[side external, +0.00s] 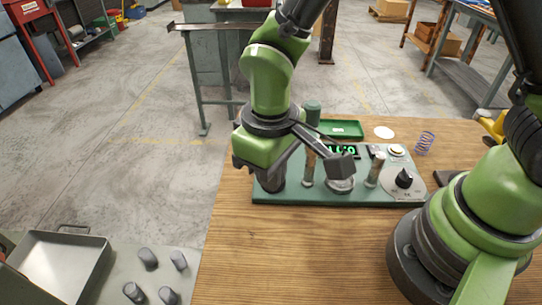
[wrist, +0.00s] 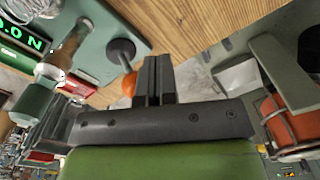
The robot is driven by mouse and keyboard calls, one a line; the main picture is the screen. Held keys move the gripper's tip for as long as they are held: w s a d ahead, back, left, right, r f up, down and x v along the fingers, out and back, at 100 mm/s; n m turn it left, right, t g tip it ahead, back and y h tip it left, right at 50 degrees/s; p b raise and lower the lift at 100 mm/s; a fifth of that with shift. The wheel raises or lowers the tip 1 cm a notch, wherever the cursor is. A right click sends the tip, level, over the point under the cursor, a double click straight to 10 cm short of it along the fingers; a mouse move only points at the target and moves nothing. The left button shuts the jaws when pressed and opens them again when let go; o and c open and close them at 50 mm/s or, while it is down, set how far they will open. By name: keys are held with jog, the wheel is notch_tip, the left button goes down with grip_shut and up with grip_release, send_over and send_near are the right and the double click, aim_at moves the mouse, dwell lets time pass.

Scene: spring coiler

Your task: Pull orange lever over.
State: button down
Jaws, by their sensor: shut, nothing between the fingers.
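The orange lever shows in the wrist view as an orange knob (wrist: 129,84) on a dark stem, rising from a dark round base (wrist: 122,48) near the edge of the green coiler plate. My gripper (wrist: 153,60) is shut and empty. Its fingers are right beside the knob and hide part of it; I cannot tell whether they touch. In the side external view my gripper (side external: 240,163) is low over the left end of the coiler (side external: 335,197). No orange of the lever shows there, as my wrist covers that spot.
The coiler carries a lit green display (side external: 342,150), upright posts, a green-topped handle (wrist: 38,100) and a dial (side external: 403,180). The wooden table front is clear. A metal tray (side external: 60,262) stands lower left.

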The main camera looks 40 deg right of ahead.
jog(key=shift+w+d, duration=0.1)
jog(key=shift+w+d+r, duration=0.4)
jog(key=shift+w+d, duration=0.4)
jog(key=shift+d, duration=0.1)
jog(key=shift+w+d+r, duration=0.15)
jog(key=shift+w+d, duration=0.4)
jog(key=shift+d, duration=0.2)
jog(key=shift+w, duration=0.1)
jog(key=shift+w+r, duration=0.1)
jog(key=shift+r, duration=0.05)
jog(key=shift+w+d+r, duration=0.2)
jog(key=shift+w+d, duration=0.4)
jog(key=shift+w, duration=0.25)
